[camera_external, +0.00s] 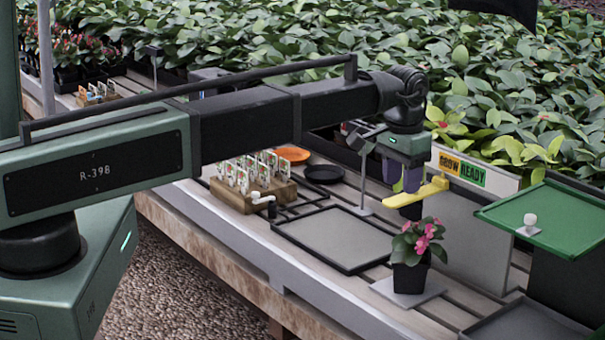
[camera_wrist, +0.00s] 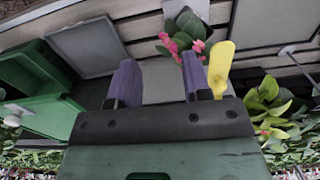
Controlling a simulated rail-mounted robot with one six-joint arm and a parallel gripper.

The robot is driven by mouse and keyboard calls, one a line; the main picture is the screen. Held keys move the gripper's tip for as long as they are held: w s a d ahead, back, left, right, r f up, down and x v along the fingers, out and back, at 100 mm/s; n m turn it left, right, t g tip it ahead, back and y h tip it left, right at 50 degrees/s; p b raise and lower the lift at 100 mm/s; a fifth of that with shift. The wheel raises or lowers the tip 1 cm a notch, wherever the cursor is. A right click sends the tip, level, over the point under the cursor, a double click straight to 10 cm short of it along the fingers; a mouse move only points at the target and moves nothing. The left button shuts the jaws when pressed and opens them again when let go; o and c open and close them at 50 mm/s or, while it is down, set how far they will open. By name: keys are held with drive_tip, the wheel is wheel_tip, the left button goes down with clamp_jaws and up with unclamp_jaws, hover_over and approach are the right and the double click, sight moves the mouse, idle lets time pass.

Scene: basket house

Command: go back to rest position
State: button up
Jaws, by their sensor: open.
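My gripper (camera_external: 403,180) is above the slatted bench, behind and above the potted pink-flowered plant. Its two purple fingers (camera_wrist: 160,85) are spread apart in the wrist view, with nothing between them but the grey surface beyond. The plant (camera_external: 416,252) stands upright in a black pot on a light square plate (camera_external: 408,290). It also shows beyond the fingertips in the wrist view (camera_wrist: 184,38). A yellow bar (camera_external: 418,193) shows close to the fingers, and in the wrist view it is beside the right finger (camera_wrist: 220,68). I cannot tell whether it touches my gripper.
A "GROW READY" sign panel (camera_external: 480,230) and a green-topped box (camera_external: 550,215) with a white knob stand at the right. A black-rimmed grey tray (camera_external: 335,238) lies in the middle. A wooden block with labelled packets (camera_external: 250,195) is at left. Dense plants fill the back.

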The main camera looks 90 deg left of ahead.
drive_tip(key=s+d+m, duration=0.2)
drive_tip(key=s+d, duration=0.2)
drive_tip(key=d, duration=1.1)
drive_tip(key=s+d+m, duration=0.3)
drive_tip(key=s+d, duration=0.1)
drive_tip(key=d, duration=1.1)
drive_tip(key=s+d+m, duration=0.2)
drive_tip(key=s+d, duration=0.2)
drive_tip(key=d, duration=1)
drive_tip(key=shift+s+d, duration=0.4)
